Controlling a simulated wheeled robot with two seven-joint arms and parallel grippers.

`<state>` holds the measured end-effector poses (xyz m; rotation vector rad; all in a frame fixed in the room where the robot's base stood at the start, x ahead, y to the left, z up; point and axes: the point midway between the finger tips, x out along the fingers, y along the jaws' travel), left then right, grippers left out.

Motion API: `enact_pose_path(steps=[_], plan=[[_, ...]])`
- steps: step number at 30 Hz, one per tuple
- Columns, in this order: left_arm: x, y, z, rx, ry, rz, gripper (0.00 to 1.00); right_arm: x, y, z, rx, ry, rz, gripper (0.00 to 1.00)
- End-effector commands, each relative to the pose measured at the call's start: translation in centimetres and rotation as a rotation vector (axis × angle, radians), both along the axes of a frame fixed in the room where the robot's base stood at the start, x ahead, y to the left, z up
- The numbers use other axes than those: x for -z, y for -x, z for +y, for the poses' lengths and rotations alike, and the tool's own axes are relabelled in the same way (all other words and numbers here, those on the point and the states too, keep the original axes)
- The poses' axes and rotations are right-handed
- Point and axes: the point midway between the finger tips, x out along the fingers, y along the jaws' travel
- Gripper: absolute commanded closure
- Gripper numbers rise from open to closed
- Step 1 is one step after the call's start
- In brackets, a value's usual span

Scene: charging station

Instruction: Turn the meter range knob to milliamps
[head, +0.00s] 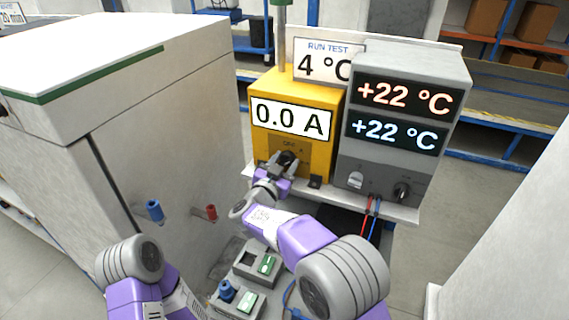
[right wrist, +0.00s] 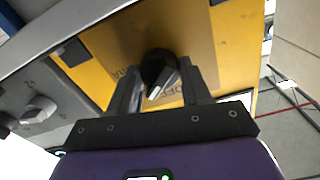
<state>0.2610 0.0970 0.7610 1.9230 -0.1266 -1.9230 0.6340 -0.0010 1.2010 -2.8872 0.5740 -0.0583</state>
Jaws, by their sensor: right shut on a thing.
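The yellow meter (head: 322,160) stands on a shelf and its display reads 0.0 A. Its black range knob (head: 287,158) is below the display, partly hidden by my right gripper (head: 283,168). In the right wrist view the knob (right wrist: 157,68) sits between the two fingers of my right gripper (right wrist: 160,82), which is shut on it. The knob's white mark points down in that view, towards partly hidden lettering; I cannot tell the exact range. My left arm shows at the lower left of the head view, but its gripper is not in view.
A grey unit (head: 404,152) showing two +22 °C readings stands right of the meter, with a knob and red and blue leads. A large white cabinet (head: 190,120) fills the left.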

Motion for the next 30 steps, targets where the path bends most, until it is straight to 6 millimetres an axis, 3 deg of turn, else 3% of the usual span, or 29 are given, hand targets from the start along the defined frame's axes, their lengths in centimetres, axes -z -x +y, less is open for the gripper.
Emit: enact_pose_path(steps=[11,30], plan=[[1.3,0.0,0.0,0.0,0.0,0.0,1.0,0.2,0.0,-0.1,0.001,-0.125,-0.051,0.83],[6.0,0.0,0.0,0.0,0.0,0.0,1.0,0.3,0.0,-0.1,0.001,-0.625,-0.258,0.83]])
